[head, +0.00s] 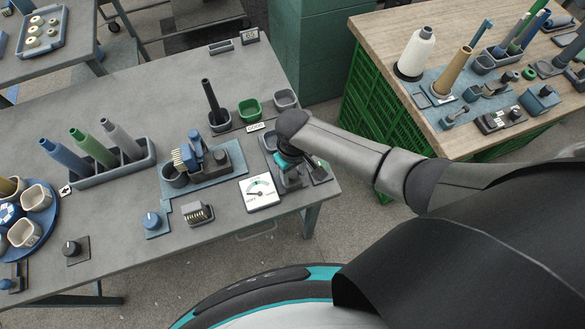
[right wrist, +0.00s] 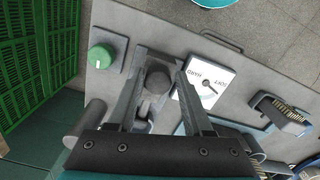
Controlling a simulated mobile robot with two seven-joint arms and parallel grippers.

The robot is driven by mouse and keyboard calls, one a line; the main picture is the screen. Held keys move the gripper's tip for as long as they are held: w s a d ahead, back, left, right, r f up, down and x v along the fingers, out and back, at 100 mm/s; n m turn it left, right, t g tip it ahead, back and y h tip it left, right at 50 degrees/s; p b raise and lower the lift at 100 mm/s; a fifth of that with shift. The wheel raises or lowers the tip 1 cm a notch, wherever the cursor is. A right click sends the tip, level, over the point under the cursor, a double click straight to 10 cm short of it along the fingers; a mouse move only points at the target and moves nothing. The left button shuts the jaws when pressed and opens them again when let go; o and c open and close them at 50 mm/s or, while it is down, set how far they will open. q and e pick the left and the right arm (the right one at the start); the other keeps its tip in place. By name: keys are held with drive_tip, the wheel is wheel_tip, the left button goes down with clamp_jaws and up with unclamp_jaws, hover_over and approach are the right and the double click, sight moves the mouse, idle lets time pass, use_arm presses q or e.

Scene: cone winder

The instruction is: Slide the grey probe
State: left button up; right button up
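The grey probe (right wrist: 157,82) shows in the right wrist view as a rounded grey head on a narrower stem, on a grey plate. My right gripper (right wrist: 161,60) is open, with one finger on each side of the probe's head. The left finger is very near the head, and a narrow gap shows on the right; contact is unclear. In the head view my right gripper (head: 288,163) points down at the table's right end and hides most of the probe. A white dial (head: 262,192) with a needle stands beside it, also in the right wrist view (right wrist: 205,86). My left gripper is out of view.
A green knob (right wrist: 101,56) sits close to the left finger. A blue tray (head: 203,176) with a brush-like part and a small brush block (head: 198,213) lie left of the dial. Green and grey cups (head: 250,108) stand behind. The table's right edge is near.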

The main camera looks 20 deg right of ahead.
drive_tip(key=shift+o, duration=1.4)
drive_tip(key=shift+w, duration=0.1)
drive_tip(key=shift+r, duration=0.1)
wheel_tip(320, 180, up, 15)
drive_tip(key=p, duration=0.3)
